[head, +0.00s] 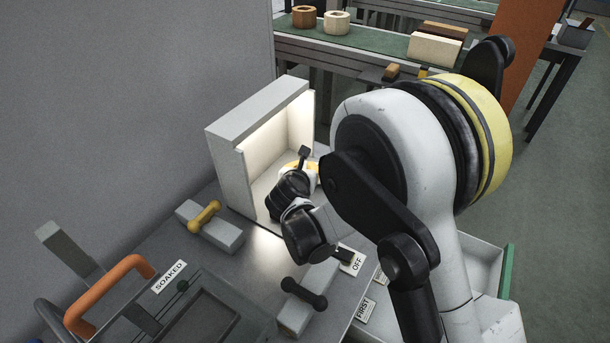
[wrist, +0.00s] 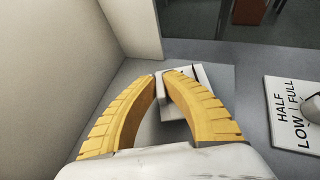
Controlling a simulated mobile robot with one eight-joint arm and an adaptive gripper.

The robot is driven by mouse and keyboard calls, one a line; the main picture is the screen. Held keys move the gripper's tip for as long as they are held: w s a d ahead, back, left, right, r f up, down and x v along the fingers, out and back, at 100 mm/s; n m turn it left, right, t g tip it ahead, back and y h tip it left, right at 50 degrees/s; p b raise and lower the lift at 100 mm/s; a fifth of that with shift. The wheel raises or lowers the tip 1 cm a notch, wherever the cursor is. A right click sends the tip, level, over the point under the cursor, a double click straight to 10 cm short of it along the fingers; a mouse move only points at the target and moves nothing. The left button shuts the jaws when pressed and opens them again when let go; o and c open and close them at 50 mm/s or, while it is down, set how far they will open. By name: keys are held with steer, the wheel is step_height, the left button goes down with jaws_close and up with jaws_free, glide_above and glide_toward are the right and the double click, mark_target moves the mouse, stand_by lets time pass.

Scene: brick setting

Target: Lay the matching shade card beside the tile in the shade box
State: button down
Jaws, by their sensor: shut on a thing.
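The shade box (head: 225,153) is a grey box with a lit, pale interior, open toward the front right. Its pale inner wall also shows in the wrist view (wrist: 50,70). My gripper (head: 300,167) is at the right side of the box opening, its yellow fingers partly hidden behind my black wrist. In the wrist view the fingers (wrist: 162,76) close on a small pale grey piece (wrist: 198,80), seemingly a shade card with a raised grip. Its underside and exact shade are hidden. I cannot make out the tile; my arm covers part of the box floor.
A block with a yellow handle (head: 210,221) and one with a black handle (head: 303,300) stand on the bench in front. A SOAKED label (head: 170,277) lies by a tray with an orange handle (head: 115,285). A HALF/LOW/FULL plate (wrist: 294,118) is at right.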

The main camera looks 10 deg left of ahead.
step_height(320, 180, down, 2)
steer(key=shift+f+b, duration=0.1)
steer(key=shift+b, duration=0.2)
steer(key=shift+r, duration=0.2)
steer(key=shift+f, duration=0.1)
steer(key=c, duration=1.6)
jaws_free()
steer(key=shift+f, duration=0.1)
